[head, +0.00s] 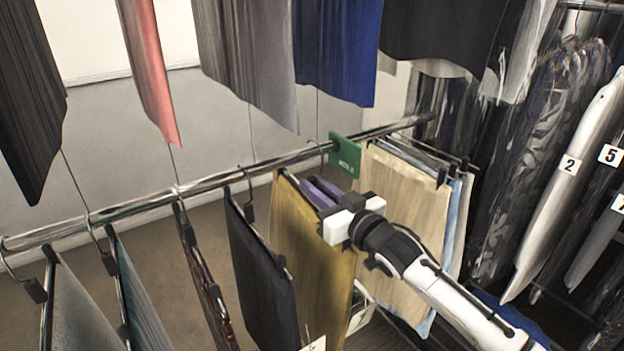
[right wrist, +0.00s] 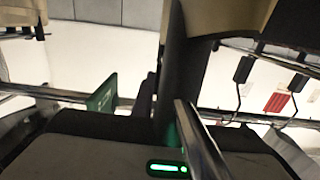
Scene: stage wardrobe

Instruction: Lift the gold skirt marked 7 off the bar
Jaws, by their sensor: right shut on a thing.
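The gold skirt (head: 312,262) hangs below the rail, between a black skirt and a tan one in the head view. No number 7 is readable on it. The bar (head: 262,165) runs from lower left to upper right. My right gripper (head: 320,191) is at the skirt's top edge, shut on what looks like its hanger. A metal rod (right wrist: 197,145), seemingly the hanger's, runs close by the dark finger in the right wrist view. The hanger's hook is mostly hidden, so I cannot tell if it touches the bar. My left gripper is not in view.
A green card (head: 345,154) sits on the bar by my right gripper. The black skirt (head: 262,270) hangs close left; the tan skirt (head: 405,195) is close right, behind my arm. Garments hang above.

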